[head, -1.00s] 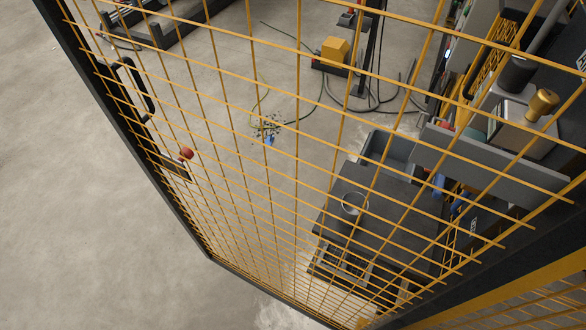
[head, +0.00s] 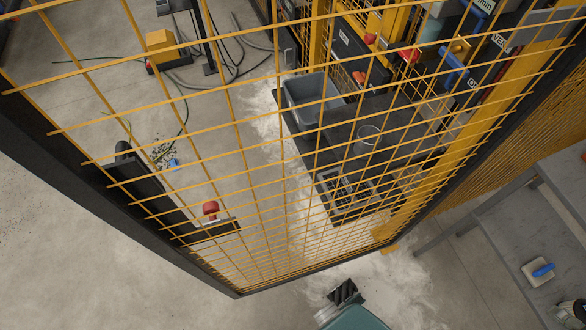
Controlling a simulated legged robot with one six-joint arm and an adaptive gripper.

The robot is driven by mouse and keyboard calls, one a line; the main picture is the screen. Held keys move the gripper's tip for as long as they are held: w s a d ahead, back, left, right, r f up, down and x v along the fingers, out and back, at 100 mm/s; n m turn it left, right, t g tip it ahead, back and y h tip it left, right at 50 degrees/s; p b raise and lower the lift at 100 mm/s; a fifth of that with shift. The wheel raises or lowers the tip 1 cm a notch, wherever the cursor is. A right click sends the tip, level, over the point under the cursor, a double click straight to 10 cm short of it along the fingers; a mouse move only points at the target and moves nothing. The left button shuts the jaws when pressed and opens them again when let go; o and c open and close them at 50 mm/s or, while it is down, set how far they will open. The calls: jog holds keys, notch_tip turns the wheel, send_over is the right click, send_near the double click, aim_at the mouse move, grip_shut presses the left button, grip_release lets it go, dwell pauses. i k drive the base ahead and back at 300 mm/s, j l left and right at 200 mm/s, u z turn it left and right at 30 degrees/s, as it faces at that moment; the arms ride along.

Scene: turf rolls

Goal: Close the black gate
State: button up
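The black gate (head: 190,262) has a dark frame filled with yellow wire mesh and spans most of the head view, seen steeply from above. Its left upright carries a black handle (head: 125,150) and a red knob (head: 210,208). Its right side runs up beside a yellow post (head: 440,175). The frames do not show clearly whether the gate is latched. My gripper does not show in this view.
Behind the mesh are a dark bench (head: 345,145) with a grey bin (head: 310,100), and cables on the floor. A grey table (head: 530,225) stands at right. A teal object with a black end (head: 350,310), which I cannot identify, is at the bottom. Floor at lower left is clear.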

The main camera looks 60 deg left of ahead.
aim_at(125, 193)
jog(key=k+j+z, duration=0.15)
jog(key=k, duration=0.3)
jog(key=k+j+z, duration=0.1)
jog(key=k+j, duration=0.2)
jog(key=k, duration=0.2)
jog(key=k+j+z, duration=0.15)
jog(key=k, duration=0.3)
jog(key=k+j+z, duration=0.25)
jog(key=k+j, duration=0.35)
jog(key=k, duration=0.2)
jog(key=j+z, duration=0.25)
jog(key=j, duration=0.85)
jog(key=i+j, duration=0.15)
jog(key=j, duration=0.25)
jog(key=i+j, duration=0.15)
jog(key=j, duration=0.25)
jog(key=k+u, duration=0.15)
jog(key=u, duration=0.2)
